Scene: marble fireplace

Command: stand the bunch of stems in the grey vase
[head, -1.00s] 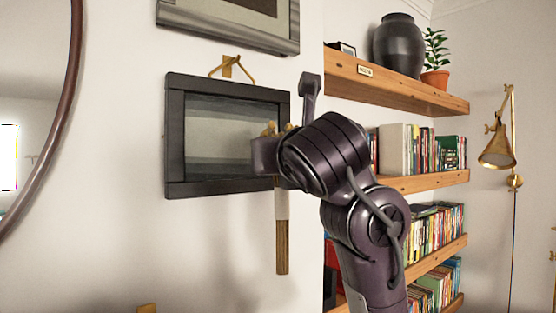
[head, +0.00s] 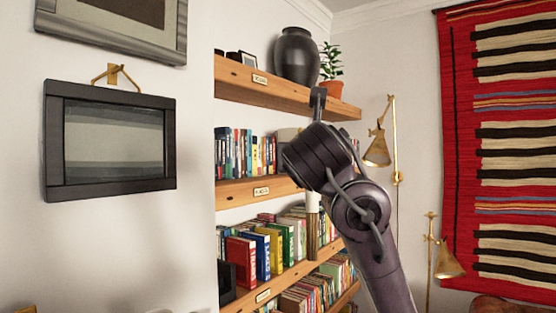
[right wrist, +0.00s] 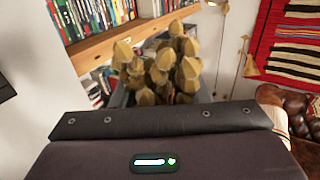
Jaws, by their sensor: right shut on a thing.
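The grey vase (head: 297,57) is dark and round and stands upright on the top wooden shelf. The bunch of stems (head: 313,232) hangs upright below my right gripper (head: 308,152), its pale wrap above brown stem ends. In the right wrist view its yellow-tan heads (right wrist: 160,70) cluster just beyond the dark gripper body. My right gripper is shut on the bunch, in front of the shelves and below the vase. My wrist hides the fingers and the heads in the head view. My left gripper is not in view.
A potted plant (head: 332,72) stands right of the vase, and small frames stand to its left. The top shelf (head: 285,90) projects above book-filled shelves. Brass lamps (head: 378,148) and a red striped rug (head: 500,150) are on the right. A framed picture (head: 112,140) hangs left.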

